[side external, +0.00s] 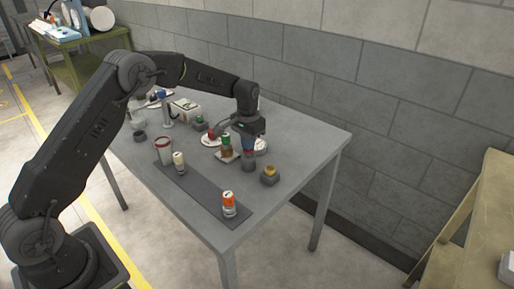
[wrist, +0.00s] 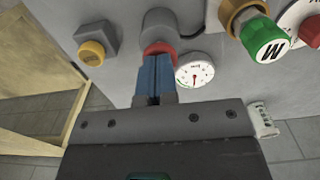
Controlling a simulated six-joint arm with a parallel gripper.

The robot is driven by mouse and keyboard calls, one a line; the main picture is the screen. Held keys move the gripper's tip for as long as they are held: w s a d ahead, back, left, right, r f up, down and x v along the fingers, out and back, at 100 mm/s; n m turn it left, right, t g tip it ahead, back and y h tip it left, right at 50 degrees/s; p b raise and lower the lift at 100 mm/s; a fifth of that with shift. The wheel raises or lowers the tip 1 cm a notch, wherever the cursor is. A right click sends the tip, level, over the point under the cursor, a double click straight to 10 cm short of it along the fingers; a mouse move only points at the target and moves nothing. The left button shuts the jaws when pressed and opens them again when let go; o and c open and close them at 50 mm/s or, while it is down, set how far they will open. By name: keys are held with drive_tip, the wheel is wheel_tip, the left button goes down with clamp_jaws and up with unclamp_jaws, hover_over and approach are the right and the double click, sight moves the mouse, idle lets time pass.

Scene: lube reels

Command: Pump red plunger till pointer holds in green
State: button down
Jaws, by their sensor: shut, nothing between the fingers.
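The red plunger (wrist: 158,48) sits on a grey cylinder (wrist: 160,22) in the wrist view. In the side view the cylinder (side external: 248,162) is below my gripper. My gripper (wrist: 154,62) has its blue fingers shut with nothing between them. The fingertips overlap the plunger's edge in the wrist view; whether they touch it I cannot tell. A round white gauge (wrist: 195,70) is just right of the plunger.
A yellow button on a grey box (wrist: 92,50) is left of the plunger. A green knob marked M (wrist: 264,40) and a red knob (wrist: 308,24) are to the right.

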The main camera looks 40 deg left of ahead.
drive_tip(key=shift+r, duration=3.1)
drive_tip(key=shift+r, duration=0.1)
drive_tip(key=s+d+r+t, duration=0.3)
drive_tip(key=s+d+r, duration=0.1)
drive_tip(key=s+r, duration=1.1)
drive_tip(key=s+d+t, duration=0.1)
drive_tip(key=s, duration=0.9)
drive_tip(key=s+d+f+t, duration=0.1)
drive_tip(key=s+d, duration=0.1)
drive_tip(key=s, duration=0.8)
drive_tip(key=shift+f+t, duration=0.25)
drive_tip(key=shift+t, duration=0.05)
